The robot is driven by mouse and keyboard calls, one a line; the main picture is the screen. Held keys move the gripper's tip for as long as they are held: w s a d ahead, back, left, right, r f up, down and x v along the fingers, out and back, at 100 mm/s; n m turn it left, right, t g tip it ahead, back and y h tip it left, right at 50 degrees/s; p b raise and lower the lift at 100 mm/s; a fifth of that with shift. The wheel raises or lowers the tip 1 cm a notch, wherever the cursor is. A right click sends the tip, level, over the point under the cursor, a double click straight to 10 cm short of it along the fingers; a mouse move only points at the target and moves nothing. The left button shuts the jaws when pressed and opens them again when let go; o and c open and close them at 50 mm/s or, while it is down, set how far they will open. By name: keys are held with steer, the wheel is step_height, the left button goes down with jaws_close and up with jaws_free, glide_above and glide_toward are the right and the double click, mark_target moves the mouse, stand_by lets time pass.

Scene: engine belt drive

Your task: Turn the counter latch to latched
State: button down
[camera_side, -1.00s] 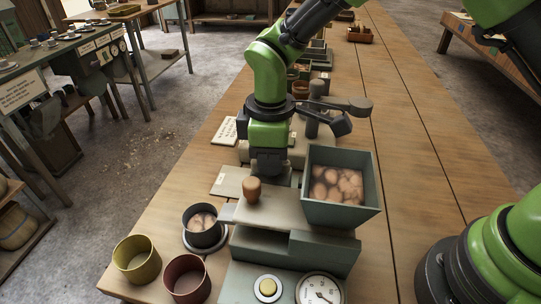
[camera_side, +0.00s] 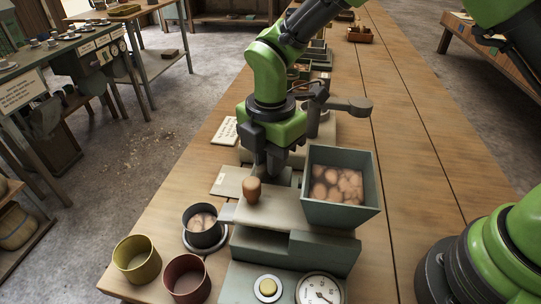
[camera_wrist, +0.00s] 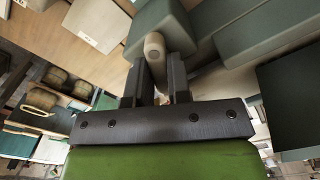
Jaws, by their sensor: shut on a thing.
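My gripper (camera_side: 272,172) points down behind the wooden knob (camera_side: 252,190) on the pale top of the machine, left of the grey-green hopper. In the wrist view, its two dark fingers (camera_wrist: 157,78) are closed on a pale, round-ended lever (camera_wrist: 154,46), which I take to be the counter latch. The lever's rounded end sticks out past the fingertips. In the side view the latch is hidden by my gripper and the knob, so its exact angle cannot be told.
The hopper (camera_side: 341,212) holding brown lumps stands close right of my gripper. A dark cup (camera_side: 203,238), a yellow cup (camera_side: 136,266) and a red cup (camera_side: 186,284) stand front left. A dial (camera_side: 320,290) and yellow button (camera_side: 267,287) are at the front.

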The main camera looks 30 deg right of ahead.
steer(key=n, duration=0.5)
steer(key=shift+n, duration=0.4)
stand_by(0.4)
steer(key=c, duration=1.1)
jaws_free()
steer(key=shift+o, duration=0.2)
step_height(320, 180, up, 9)
steer(key=shift+r, duration=0.5)
